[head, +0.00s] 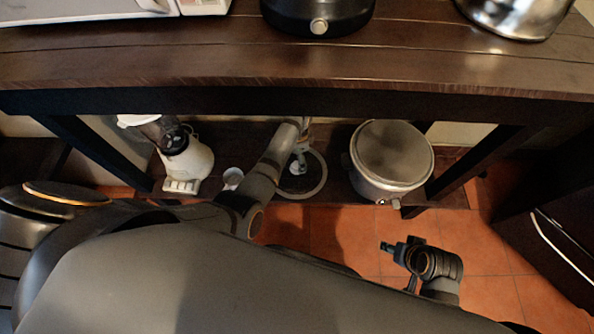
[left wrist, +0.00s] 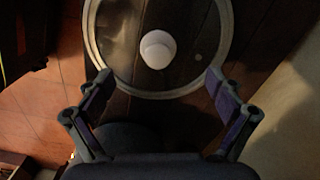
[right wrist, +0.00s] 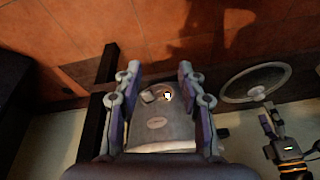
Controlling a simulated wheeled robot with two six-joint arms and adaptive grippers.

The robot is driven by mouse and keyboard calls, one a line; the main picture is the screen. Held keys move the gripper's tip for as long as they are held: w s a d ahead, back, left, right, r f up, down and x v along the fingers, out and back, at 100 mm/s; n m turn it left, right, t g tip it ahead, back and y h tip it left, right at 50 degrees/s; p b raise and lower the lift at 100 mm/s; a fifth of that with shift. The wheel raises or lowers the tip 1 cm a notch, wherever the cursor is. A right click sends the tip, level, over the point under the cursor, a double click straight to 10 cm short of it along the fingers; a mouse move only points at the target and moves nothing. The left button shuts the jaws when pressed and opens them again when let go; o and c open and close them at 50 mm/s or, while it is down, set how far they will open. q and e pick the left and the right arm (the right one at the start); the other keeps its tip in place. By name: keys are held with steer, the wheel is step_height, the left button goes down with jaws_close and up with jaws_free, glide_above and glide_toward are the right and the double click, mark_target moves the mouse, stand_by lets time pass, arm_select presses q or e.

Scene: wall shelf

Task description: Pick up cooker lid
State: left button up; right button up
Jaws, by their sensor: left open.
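The cooker lid (head: 318,187) is a round glass lid with a pale rim. It lies on the low shelf in the middle of the head view. In the left wrist view the lid (left wrist: 112,50) shows its white knob (left wrist: 158,48) beyond my fingertips. My left gripper (head: 301,163) is open and empty above the lid, its fingertips near the rim in the left wrist view. In the right wrist view the lid (right wrist: 255,84) and left gripper appear at right. My right gripper (head: 386,248) is open and empty; its fingers (right wrist: 157,75) are spread, with the cooker beyond them.
A white cooker (head: 391,160) stands on the low shelf right of the lid. A white blender (head: 188,160) and small white cup (head: 232,177) stand left of it. The dark upper shelf (head: 250,65) overhangs them. The tiled floor (head: 330,238) in front is open.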

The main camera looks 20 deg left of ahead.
mark_target(297, 164)
arm_select(q)
step_height(297, 164, down, 5)
steer(key=b, duration=0.3)
steer(key=shift+s+r, duration=0.15)
steer(key=shift+f, duration=0.25)
steer(key=shift+r, duration=0.1)
arm_select(e)
steer(key=f, duration=0.1)
steer(key=f+t, duration=0.1)
steer(key=a+f+t, duration=0.1)
steer(key=shift+w+f+y, duration=0.1)
steer(key=shift+w+y, duration=0.2)
steer(key=shift+w, duration=0.05)
arm_select(q)
steer(key=shift+c, duration=0.4)
jaws_close()
